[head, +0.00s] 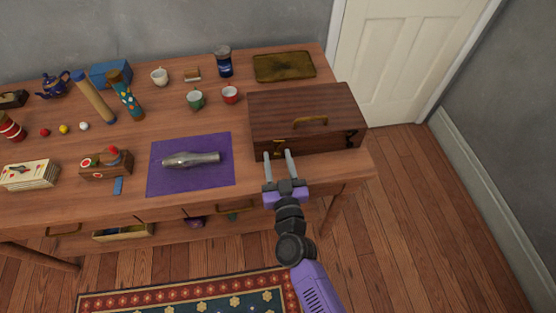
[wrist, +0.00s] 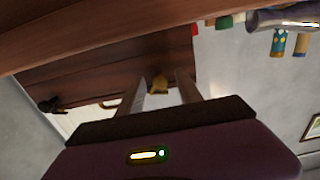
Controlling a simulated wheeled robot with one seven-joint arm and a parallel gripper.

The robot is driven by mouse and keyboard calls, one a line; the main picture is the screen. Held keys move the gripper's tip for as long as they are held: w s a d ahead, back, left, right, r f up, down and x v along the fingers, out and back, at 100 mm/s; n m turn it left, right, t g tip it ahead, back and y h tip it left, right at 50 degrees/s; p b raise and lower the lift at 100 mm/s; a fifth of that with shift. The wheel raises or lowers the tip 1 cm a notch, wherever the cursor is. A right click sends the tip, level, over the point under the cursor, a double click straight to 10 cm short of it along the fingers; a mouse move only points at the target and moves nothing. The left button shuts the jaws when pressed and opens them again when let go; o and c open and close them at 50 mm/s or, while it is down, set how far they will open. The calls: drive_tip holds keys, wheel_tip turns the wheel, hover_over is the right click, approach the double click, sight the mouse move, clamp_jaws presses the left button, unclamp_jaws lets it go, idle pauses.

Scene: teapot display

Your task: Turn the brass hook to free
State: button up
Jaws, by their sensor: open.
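The brass hook (head: 277,146) is small and sits on the front face of a dark wooden box (head: 335,130) at the table's right end. The box lid is shut and has a brass handle on top. My gripper (head: 278,154) is open, with its two fingers reaching to the box front just around or before the hook; contact cannot be told. In the wrist view the brass hook (wrist: 159,84) shows between the two fingertips (wrist: 158,86), against the box front (wrist: 100,75). A dark catch (head: 351,140) sits on the box front's right side.
A purple mat (head: 160,182) with a metal object (head: 192,159) lies left of my gripper. Cups, a brass tray (head: 284,67) and a dark blue jar (head: 223,62) stand behind. Drawers below the tabletop are partly open. Floor right of the table is clear.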

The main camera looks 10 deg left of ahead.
clamp_jaws()
idle(0.4)
drive_tip(key=m, duration=0.6)
drive_tip(key=shift+m, duration=0.4)
drive_tip(key=m, duration=0.5)
drive_tip(key=shift+m, duration=0.7)
unclamp_jaws()
